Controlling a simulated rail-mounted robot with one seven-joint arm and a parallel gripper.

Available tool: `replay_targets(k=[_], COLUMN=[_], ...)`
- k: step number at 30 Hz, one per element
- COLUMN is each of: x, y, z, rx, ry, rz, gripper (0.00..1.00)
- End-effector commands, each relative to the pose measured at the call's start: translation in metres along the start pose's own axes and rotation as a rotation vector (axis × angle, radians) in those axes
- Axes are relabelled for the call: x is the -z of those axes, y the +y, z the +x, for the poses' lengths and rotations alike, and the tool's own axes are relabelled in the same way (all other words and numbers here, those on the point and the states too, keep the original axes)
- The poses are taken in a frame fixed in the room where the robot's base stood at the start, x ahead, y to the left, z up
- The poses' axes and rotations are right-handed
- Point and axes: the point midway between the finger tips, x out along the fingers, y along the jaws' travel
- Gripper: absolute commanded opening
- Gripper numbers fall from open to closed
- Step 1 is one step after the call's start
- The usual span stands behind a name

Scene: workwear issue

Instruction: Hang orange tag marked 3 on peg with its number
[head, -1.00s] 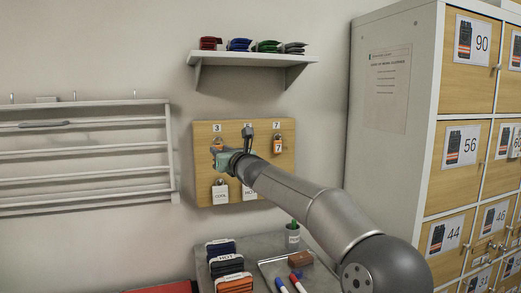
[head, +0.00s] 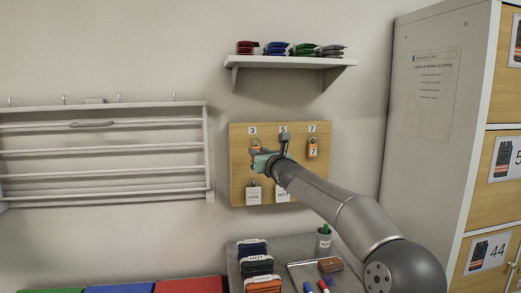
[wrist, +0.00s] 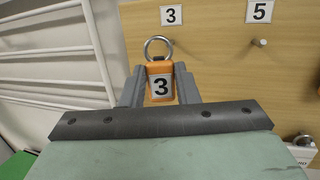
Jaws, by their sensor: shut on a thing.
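The orange tag marked 3 (wrist: 160,88) is upright between the fingers of my gripper (wrist: 160,87), its metal ring (wrist: 147,48) pointing up. My gripper (head: 254,151) is shut on the tag, close to the wooden peg board (head: 238,180), below the label 3 (head: 252,130). That label also shows in the wrist view (wrist: 171,15), just above the ring. The peg under 3 is mostly hidden behind the ring; I cannot tell whether the ring is around it. The peg under 5 (wrist: 260,42) is bare in the wrist view.
An orange tag marked 7 (head: 312,150) hangs under label 7. White tags (head: 253,195) hang on the lower row. A shelf (head: 290,62) with folded items is above, a white rack (head: 100,155) to the left. A table with several objects stands below.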

Motion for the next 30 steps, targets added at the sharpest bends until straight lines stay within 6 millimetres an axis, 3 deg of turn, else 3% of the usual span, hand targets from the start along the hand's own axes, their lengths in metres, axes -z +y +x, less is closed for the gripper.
replay_targets(k=[30], x=[0.01], y=[-0.013], z=[0.047], rx=[0.0], ry=[0.0], rz=[0.0], gripper=[0.07])
